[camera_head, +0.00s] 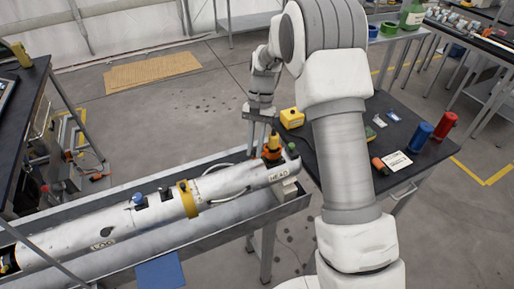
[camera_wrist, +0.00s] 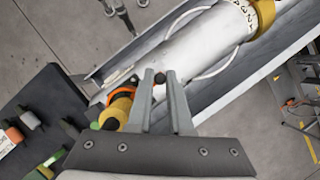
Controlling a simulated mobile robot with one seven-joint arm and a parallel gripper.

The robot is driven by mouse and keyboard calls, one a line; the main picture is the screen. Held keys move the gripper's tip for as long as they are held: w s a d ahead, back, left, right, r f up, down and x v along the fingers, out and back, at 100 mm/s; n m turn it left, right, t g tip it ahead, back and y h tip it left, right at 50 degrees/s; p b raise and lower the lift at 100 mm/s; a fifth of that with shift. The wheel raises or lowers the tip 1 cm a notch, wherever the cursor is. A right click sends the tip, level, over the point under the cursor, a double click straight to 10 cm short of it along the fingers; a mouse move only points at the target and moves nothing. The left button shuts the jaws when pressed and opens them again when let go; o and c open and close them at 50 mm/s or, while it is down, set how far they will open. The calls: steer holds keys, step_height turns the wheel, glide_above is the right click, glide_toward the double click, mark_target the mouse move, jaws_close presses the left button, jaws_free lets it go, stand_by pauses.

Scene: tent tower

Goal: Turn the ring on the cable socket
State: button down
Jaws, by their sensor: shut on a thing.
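The white tube (camera_head: 150,215), marked HEAD at its near right end, lies in a long metal trough (camera_head: 215,228). It also shows in the wrist view (camera_wrist: 208,42). My gripper (camera_head: 261,120) points down over the tube's HEAD end. In the wrist view its fingers (camera_wrist: 160,76) are closed on a small dark round piece (camera_wrist: 160,78) that sits between the tips. I cannot tell whether this is the socket's ring; the fingers hide most of it. An orange and yellow plug-like part (camera_head: 272,148) stands beside the fingers, and also shows in the wrist view (camera_wrist: 118,106).
A black table (camera_head: 412,138) at right holds a yellow box (camera_head: 292,118), a blue cylinder (camera_head: 419,132) and a red cylinder (camera_head: 446,126). A yellow band (camera_head: 188,199) wraps the tube. A pale cable (camera_wrist: 222,62) loops along it. Open floor lies behind the trough.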

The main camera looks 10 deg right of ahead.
steer(key=shift+w+m, duration=0.25)
steer(key=shift+m, duration=0.15)
steer(key=shift+r, duration=0.1)
steer(key=c, duration=0.8)
jaws_free()
steer(key=shift+c, duration=0.2)
steer(key=v, duration=1.7)
steer(key=shift+d+r, duration=0.15)
steer(key=shift+d, duration=0.05)
steer(key=shift+s, duration=0.1)
